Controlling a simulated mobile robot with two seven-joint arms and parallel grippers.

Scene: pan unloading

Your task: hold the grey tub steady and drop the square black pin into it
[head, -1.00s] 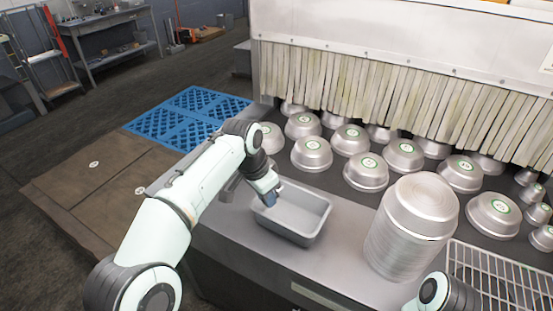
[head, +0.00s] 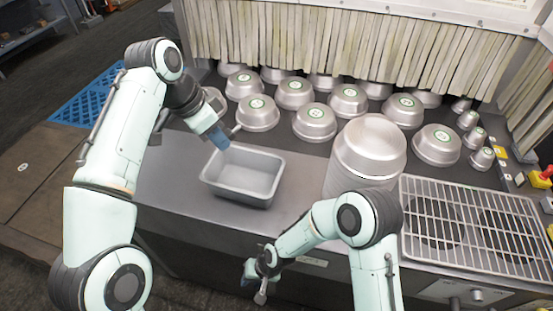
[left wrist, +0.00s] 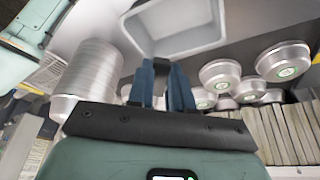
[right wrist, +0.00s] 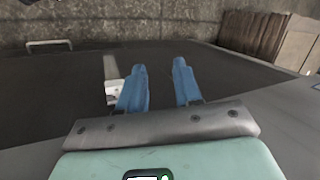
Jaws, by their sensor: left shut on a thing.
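The grey tub (head: 262,190) stands upright and looks empty on the counter in the head view. My right gripper (right wrist: 160,75) is open and empty, low at the counter's front edge.
A tall stack of metal pans (head: 368,150) stands right of the tub. Several upturned pans (head: 314,122) cover the belt behind it, before a strip curtain (head: 330,50). A wire rack (head: 470,225) lies right. The counter (head: 170,185) left of the tub is clear.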

